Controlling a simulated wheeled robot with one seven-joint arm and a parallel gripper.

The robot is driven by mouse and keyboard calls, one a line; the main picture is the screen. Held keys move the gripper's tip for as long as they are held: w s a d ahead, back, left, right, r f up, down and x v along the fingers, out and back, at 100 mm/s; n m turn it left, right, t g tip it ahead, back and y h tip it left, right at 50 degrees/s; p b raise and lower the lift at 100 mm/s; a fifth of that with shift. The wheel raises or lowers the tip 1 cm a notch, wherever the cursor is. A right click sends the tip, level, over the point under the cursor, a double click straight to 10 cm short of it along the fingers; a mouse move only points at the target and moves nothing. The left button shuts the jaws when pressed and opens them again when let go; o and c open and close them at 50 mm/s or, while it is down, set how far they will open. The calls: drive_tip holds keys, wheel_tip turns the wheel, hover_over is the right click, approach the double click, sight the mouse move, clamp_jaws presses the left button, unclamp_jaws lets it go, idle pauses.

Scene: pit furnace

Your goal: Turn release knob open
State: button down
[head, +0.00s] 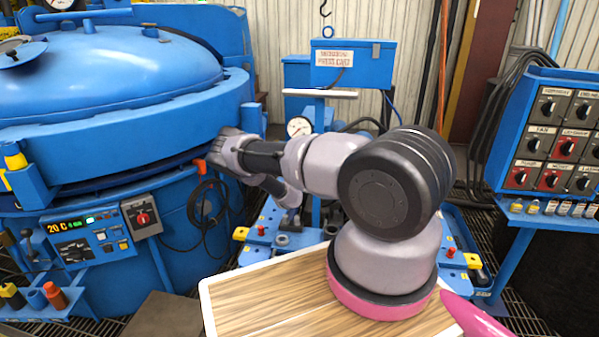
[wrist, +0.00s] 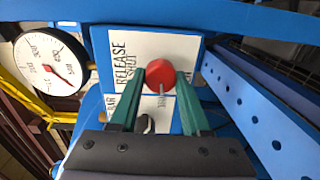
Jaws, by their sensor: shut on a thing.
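The red release knob (wrist: 159,72) sits on a white plate lettered RELEASE (wrist: 122,60) in the wrist view. My gripper (wrist: 161,78) has green fingers, one on each side of the knob, and it is shut on the knob. A small pale pin or mark shows below the knob's red face, toward the gripper. The knob's full shape and its contact with the fingers are partly hidden. In the head view my arm reaches left toward the furnace, and the knob cannot be made out there.
A round dial gauge (wrist: 48,62) is left of the plate. A blue perforated rail (wrist: 255,112) runs along the right. In the head view, the blue furnace (head: 110,75) fills the left, and a knob panel (head: 556,135) stands at the right.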

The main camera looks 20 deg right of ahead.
drive_tip(key=shift+s+f, duration=0.1)
drive_tip(key=shift+f, duration=0.05)
drive_tip(key=shift+c, duration=1.8)
unclamp_jaws()
drive_tip(key=v, duration=1)
drive_tip(key=shift+s+a, duration=0.25)
drive_tip(key=shift+s, duration=0.05)
